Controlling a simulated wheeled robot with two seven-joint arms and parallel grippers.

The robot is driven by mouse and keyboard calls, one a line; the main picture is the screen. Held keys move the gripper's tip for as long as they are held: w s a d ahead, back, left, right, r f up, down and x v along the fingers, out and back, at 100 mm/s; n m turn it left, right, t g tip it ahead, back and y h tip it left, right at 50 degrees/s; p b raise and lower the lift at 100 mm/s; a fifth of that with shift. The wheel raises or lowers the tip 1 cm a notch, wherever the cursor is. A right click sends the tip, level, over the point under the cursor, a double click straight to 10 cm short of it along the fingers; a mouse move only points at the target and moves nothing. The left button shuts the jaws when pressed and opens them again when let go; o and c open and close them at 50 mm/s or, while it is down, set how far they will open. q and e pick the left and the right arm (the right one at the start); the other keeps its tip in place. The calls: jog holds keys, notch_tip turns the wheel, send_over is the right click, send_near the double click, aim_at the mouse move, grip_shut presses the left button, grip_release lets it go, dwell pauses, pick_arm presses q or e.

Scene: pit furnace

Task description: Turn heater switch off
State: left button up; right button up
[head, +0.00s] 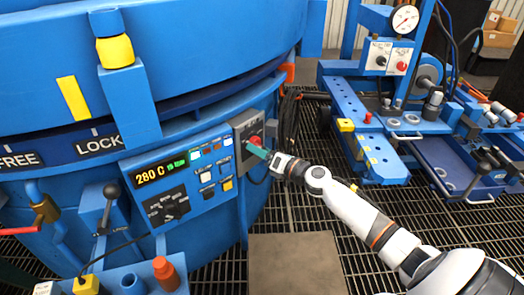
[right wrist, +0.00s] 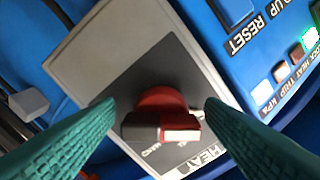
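The heater switch is a red rotary knob with a black and white-marked handle (right wrist: 160,127), on a dark face with a grey plate (right wrist: 135,40) lettered "HEAT". In the head view the grey switch plate (head: 243,128) is at the right end of the blue control panel. My right gripper (head: 258,151) reaches it from the right. In the right wrist view the green fingers (right wrist: 158,108) are open, one on each side of the knob, with gaps visible on both sides. The handle lies roughly across the picture between them. My left gripper is not in view.
The panel's display (head: 161,173) reads 280 C, with several small buttons beside it. A black lever (head: 110,194) stands left of the panel. A blue machine with a gauge (head: 405,19) is at right. A bare plate (head: 295,262) lies on the grated floor.

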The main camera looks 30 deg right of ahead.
jog(key=shift+o, duration=0.2)
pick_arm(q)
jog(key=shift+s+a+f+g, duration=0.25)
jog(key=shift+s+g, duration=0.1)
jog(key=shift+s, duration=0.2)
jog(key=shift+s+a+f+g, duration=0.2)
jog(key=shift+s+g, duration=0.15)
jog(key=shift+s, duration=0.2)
pick_arm(e)
jog(key=v, duration=1.2)
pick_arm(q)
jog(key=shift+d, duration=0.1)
pick_arm(e)
jog(key=shift+r, duration=0.1)
